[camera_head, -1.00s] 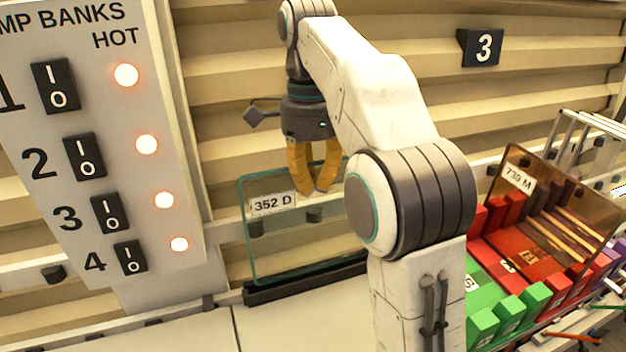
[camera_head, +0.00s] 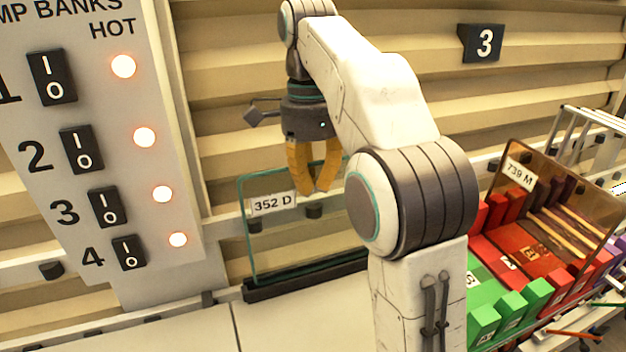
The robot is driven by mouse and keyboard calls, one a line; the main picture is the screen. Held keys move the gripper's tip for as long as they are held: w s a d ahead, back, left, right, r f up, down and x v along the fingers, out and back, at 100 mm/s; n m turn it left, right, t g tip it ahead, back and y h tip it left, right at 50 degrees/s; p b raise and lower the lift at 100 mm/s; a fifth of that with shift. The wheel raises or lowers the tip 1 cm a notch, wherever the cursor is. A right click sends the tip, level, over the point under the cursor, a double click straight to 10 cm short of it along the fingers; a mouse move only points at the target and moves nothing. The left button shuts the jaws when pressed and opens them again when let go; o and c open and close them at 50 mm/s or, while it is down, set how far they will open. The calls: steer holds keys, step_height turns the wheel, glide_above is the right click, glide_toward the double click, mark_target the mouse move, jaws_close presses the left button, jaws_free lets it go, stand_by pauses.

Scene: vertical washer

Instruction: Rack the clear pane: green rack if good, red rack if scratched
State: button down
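The clear pane (camera_head: 290,245) is a see-through sheet with a greenish edge and a label reading 352 D. It stands upright in a dark slotted holder (camera_head: 300,284) against the ribbed wall. My gripper (camera_head: 315,190) points down at the pane's top edge, its yellow fingers overlapping the upper part of the pane. The fingertips are close together; whether they grip the glass cannot be told. The green rack (camera_head: 490,302) is at the lower right, with the red rack (camera_head: 500,258) just behind it. No scratch can be made out on the pane.
A brown tinted pane (camera_head: 575,205) labelled 739 M leans over the red rack. A switch panel (camera_head: 150,95) with several lit lamps marked HOT stands at the left, close to the clear pane. A pale counter (camera_head: 290,325) in front is bare.

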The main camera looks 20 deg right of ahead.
steer(key=shift+f+b, duration=0.6)
steer(key=shift+f, duration=0.15)
stand_by(0.9)
steer(key=shift+w+p, duration=0.45)
steer(key=shift+p, duration=0.1)
stand_by(1.1)
steer(key=c, duration=1.3)
jaws_free()
steer(key=shift+c, duration=0.2)
steer(key=shift+f, duration=0.15)
